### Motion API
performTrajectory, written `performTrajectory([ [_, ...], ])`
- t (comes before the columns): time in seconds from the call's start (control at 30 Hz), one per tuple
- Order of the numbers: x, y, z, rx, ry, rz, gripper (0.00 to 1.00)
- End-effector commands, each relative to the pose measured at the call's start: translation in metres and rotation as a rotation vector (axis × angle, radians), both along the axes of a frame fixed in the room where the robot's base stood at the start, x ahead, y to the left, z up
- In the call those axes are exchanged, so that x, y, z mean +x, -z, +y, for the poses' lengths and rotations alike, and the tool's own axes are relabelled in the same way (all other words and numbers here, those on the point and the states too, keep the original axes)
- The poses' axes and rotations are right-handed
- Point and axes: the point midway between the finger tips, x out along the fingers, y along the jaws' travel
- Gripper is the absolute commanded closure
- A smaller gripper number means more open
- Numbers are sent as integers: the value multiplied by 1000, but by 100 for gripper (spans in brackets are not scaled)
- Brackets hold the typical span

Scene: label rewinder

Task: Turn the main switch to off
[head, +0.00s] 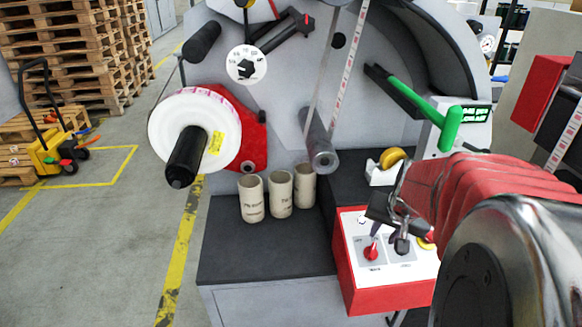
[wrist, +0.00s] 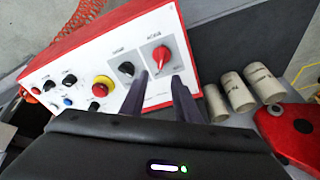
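The red control box (head: 362,296) with a white face stands right of centre in the head view; its panel fills the upper left of the wrist view (wrist: 85,58). A red rotary knob (wrist: 161,54) sits on a grey plate near the panel's end; it also shows in the head view (head: 371,253). A black knob (wrist: 126,68) is beside it. The labels are too small to read surely, so which is the main switch is not certain. My gripper (wrist: 161,82) is open and empty, its fingers either side of the line to the red knob, apparently short of it.
A red and yellow stop button (wrist: 102,83) and several small knobs share the panel. Cardboard cores (head: 280,194) stand on the dark bench (head: 262,247) beside the box. A green-handled lever (head: 450,128) and a white label roll (head: 178,122) are on the machine.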

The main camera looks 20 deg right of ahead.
Motion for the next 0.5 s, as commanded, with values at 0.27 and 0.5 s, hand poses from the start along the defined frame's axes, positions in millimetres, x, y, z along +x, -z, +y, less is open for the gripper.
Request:
performTrajectory([
  [0.27, 12, 32, -5, 2, 1, 2, 71],
  [0.5, 21, 56, -10, 2, -1, 2, 71],
])
